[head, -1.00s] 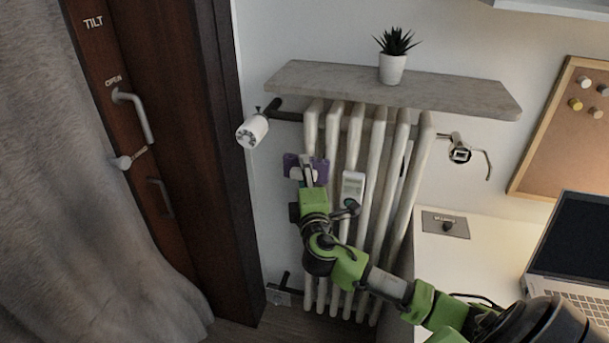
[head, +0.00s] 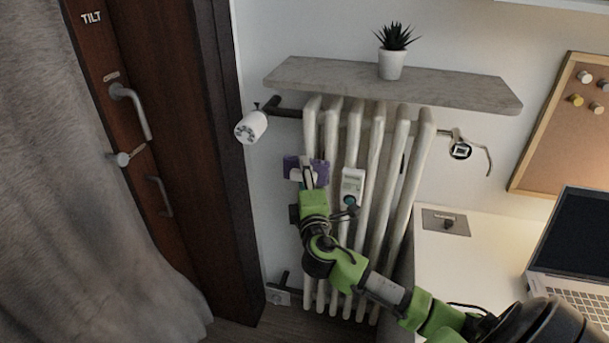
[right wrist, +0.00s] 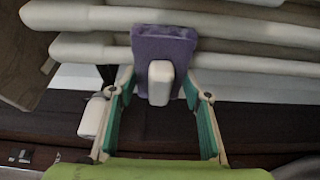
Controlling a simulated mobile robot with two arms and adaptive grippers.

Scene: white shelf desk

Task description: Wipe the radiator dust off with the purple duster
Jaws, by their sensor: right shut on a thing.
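The white ribbed radiator (head: 372,190) stands against the wall under a stone shelf. My right gripper (head: 307,180) is in front of its left columns, shut on the purple duster (head: 292,165). In the right wrist view the duster (right wrist: 150,45) shows as a purple pad with a white handle (right wrist: 161,82) between the fingers of my right gripper (right wrist: 160,85). The pad is at the radiator columns (right wrist: 240,50); I cannot tell whether it touches them. I cannot make out dust clearly. My left gripper is not in view.
A white heat meter (head: 352,186) sits on the radiator beside the gripper. A white valve knob (head: 251,128) sticks out at upper left. The stone shelf (head: 440,87) above holds a potted plant (head: 392,64). A desk (head: 470,262) with a laptop (head: 575,240) is at right.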

